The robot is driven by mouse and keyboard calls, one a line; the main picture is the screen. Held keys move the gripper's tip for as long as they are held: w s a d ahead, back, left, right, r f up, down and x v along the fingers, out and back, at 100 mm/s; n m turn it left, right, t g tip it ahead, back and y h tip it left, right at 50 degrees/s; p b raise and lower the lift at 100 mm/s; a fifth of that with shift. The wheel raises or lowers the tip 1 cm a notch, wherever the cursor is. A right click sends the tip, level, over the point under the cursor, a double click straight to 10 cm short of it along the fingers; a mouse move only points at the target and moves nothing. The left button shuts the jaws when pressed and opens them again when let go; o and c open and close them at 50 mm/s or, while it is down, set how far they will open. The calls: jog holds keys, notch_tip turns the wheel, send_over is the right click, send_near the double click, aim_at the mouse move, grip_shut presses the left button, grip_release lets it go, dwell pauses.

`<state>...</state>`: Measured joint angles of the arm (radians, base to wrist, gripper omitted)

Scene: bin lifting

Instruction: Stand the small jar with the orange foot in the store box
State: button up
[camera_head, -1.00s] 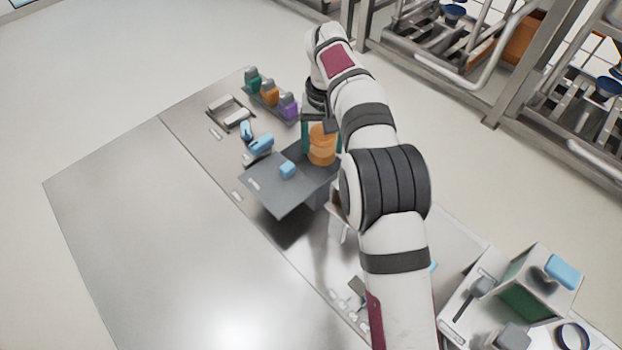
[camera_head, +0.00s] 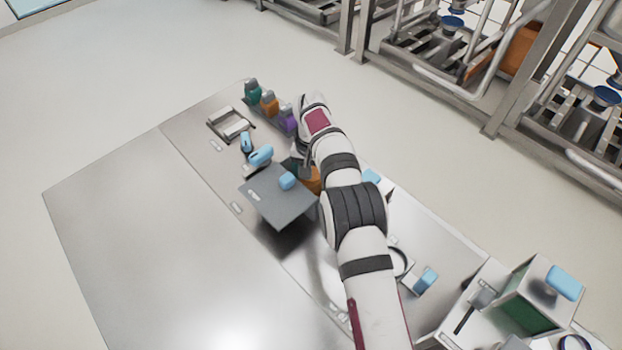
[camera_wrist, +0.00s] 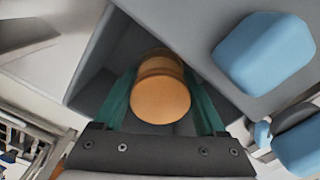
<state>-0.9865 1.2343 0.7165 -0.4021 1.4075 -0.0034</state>
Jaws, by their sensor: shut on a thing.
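My gripper (camera_wrist: 163,98) has two green fingers shut on the sides of an orange jar (camera_wrist: 160,92). In the wrist view the jar's round orange end faces the camera, and its far end is hidden. Behind it are the dark grey walls of the store box (camera_wrist: 97,88), so the jar is over or inside the opening. I cannot tell whether it touches the floor. In the head view the jar (camera_head: 313,182) is partly covered by my arm. The grey lid (camera_head: 275,205) with a blue knob (camera_head: 287,181) lies to the left of the jar.
Teal, orange and purple bottles (camera_head: 269,103) stand in a row at the back. A metal frame (camera_head: 231,124) and blue-handled items (camera_head: 260,155) lie left of the box. A green-sided box (camera_head: 525,305) stands front right. The front-left table is clear.

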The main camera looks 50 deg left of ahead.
jog(key=o, duration=1.6)
jog(key=shift+f, duration=0.1)
notch_tip(320, 180, up, 12)
jog(key=shift+r, duration=0.15)
jog(key=w+d+r+m, duration=0.15)
jog(key=d+r, duration=0.25)
jog(key=d, duration=0.5)
jog(key=w+d+r+m, duration=0.15)
jog(key=d+r, duration=0.25)
jog(key=d, duration=0.4)
jog(key=d+r+m, duration=0.3)
jog(key=d+r, duration=0.2)
jog(key=d, duration=0.4)
jog(key=s+d+m+y, duration=0.1)
jog(key=s+d+m, duration=0.2)
jog(key=s+d, duration=0.9)
jog(key=s+d+f+m, duration=0.1)
jog(key=s+d+f, duration=0.1)
jog(key=s, duration=0.1)
jog(key=s+d+f+m, duration=0.1)
jog(key=s+f, duration=0.1)
jog(key=s, duration=0.1)
jog(key=s+d+f+m, duration=0.1)
jog(key=s+d+f, duration=0.1)
jog(key=s, duration=0.1)
jog(key=shift+s+d+f+y, duration=0.15)
jog(key=shift+d+y, duration=0.2)
jog(key=shift+y, duration=0.05)
